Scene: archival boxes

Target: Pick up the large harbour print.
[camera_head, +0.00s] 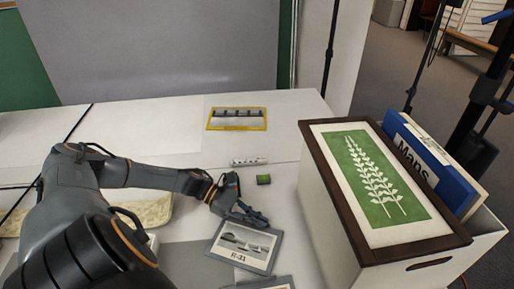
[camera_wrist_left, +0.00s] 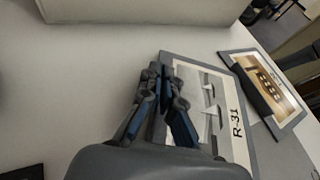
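A grey-mounted print labelled R-31 (camera_head: 243,246) shows pale sails or boats over water, near the front middle of the white table. It also shows in the left wrist view (camera_wrist_left: 214,103). My left gripper (camera_head: 250,214) is at its far edge. In the left wrist view, the gripper's fingers (camera_wrist_left: 160,75) are nearly together, with the mount's edge between them. Whether the print is clear of the table is hard to tell. A yellow-bordered print with a pier-like picture (camera_head: 237,119) lies farther back. My right gripper is not in view.
Another grey-mounted print is cut off at the front edge (camera_head: 270,285) and shows brownish in the wrist view (camera_wrist_left: 267,83). A small green-topped block (camera_head: 263,179) and a pale strip (camera_head: 249,161) lie behind. A tall box with a leaf print (camera_head: 375,184) and a blue Maps folder (camera_head: 432,165) stand right.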

